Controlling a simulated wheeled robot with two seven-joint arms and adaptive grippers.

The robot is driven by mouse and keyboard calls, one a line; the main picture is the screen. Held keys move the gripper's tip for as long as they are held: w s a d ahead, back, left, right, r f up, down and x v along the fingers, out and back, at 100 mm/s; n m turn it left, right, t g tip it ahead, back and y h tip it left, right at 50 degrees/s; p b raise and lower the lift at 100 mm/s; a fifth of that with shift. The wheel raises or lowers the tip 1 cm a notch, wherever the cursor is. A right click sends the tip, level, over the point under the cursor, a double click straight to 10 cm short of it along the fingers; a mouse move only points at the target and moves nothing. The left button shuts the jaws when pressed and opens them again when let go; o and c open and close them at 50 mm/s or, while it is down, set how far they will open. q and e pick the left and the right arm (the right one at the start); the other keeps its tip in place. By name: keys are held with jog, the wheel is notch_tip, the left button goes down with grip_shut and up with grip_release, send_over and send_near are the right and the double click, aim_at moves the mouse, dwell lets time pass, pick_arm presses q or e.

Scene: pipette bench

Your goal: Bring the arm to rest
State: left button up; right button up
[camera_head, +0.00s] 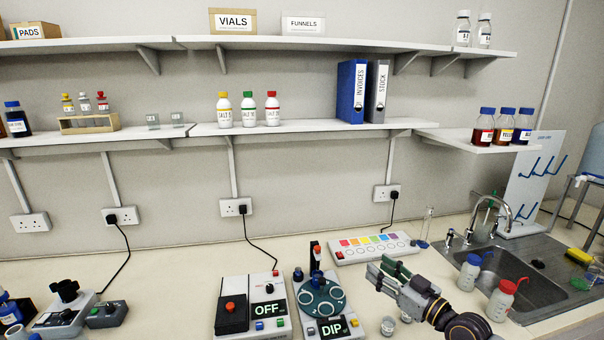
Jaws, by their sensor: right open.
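My right gripper (382,272) hangs over the bench right of centre, with its arm coming in from the lower right. Its fingers point up and to the left and stand apart, with nothing seen between them. It is just in front of the white strip with coloured squares (375,247) and to the right of the round dial device marked DIP (322,297). A small clear glass cup (388,326) shows just below the gripper. My left gripper is not in view.
A device marked OFF (250,304) stands left of the DIP device. Two wash bottles, one blue-capped (469,272) and one red-capped (499,301), stand close right of my right arm, before the sink (530,283). The bench between the far-left devices and OFF is clear.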

jog(key=s+a+f+g+h, duration=0.1)
jog(key=s+a+f+g, duration=0.2)
jog(key=s+f, duration=0.35)
jog(key=s+a+f+g+h, duration=0.2)
jog(key=s+a+f+g, duration=0.15)
jog(key=s+f, duration=0.35)
jog(key=s+d+f+m+g+h, duration=0.2)
jog(key=s+d+f+h, duration=0.15)
jog(key=s, duration=0.35)
jog(key=s+d+f+m+g+h, duration=0.3)
jog(key=s+d+f, duration=0.15)
jog(key=s, duration=0.35)
notch_tip(320, 180, down, 38)
jog(key=s+r+g+b, duration=0.1)
jog(key=s+b, duration=0.1)
jog(key=b, duration=0.3)
jog(key=s+d+f+b, duration=0.2)
jog(key=s+f, duration=0.9)
jog(key=f, duration=0.2)
jog(key=s+d+f+g+b, duration=0.1)
jog(key=s+d+f+b, duration=0.1)
jog(key=s+f, duration=0.9)
notch_tip(320, 180, down, 2)
jog(key=shift+s+f+n+b, duration=0.1)
jog(key=shift+s+n+b, duration=0.15)
jog(key=shift+b, duration=0.25)
